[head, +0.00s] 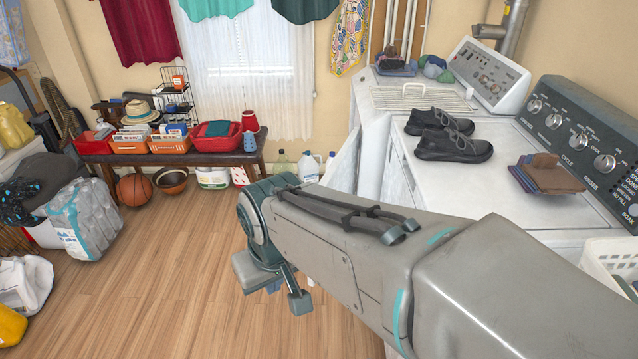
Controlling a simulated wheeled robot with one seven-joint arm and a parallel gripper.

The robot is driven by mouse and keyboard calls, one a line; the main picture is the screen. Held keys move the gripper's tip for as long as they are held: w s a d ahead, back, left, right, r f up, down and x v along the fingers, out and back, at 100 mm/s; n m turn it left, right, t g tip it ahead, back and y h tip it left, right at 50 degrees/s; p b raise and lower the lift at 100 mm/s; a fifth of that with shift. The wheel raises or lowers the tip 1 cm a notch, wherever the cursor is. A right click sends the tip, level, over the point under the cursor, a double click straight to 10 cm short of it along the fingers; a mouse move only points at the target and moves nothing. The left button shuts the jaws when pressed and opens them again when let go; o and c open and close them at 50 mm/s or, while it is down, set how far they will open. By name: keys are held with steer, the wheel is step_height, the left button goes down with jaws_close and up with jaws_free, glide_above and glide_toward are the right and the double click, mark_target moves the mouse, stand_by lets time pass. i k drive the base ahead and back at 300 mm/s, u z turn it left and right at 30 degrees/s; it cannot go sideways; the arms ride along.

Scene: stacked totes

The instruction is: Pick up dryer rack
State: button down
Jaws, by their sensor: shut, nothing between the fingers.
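The dryer rack (424,97) is a white wire rack with a raised handle loop. It lies flat on top of the white machine at the back right, in front of that machine's control panel. My gripper (274,284) is at the end of my arm, low over the floor near the middle of the view. It is partly hidden by my arm, shut and empty. It is well to the left of and nearer than the rack, and apart from it.
Black shoes (444,136) stand on the nearer white machine (412,171), beside the rack. Folded brown cloths (545,176) lie farther right. Dark cloths (396,68) lie behind the rack. A wooden bench (197,147) with bins stands by the window. The wooden floor (140,285) is clear at centre left.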

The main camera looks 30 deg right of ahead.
mark_target(417, 84)
steer(key=z, duration=1.15)
steer(key=i, duration=0.5)
steer(key=k, duration=0.65)
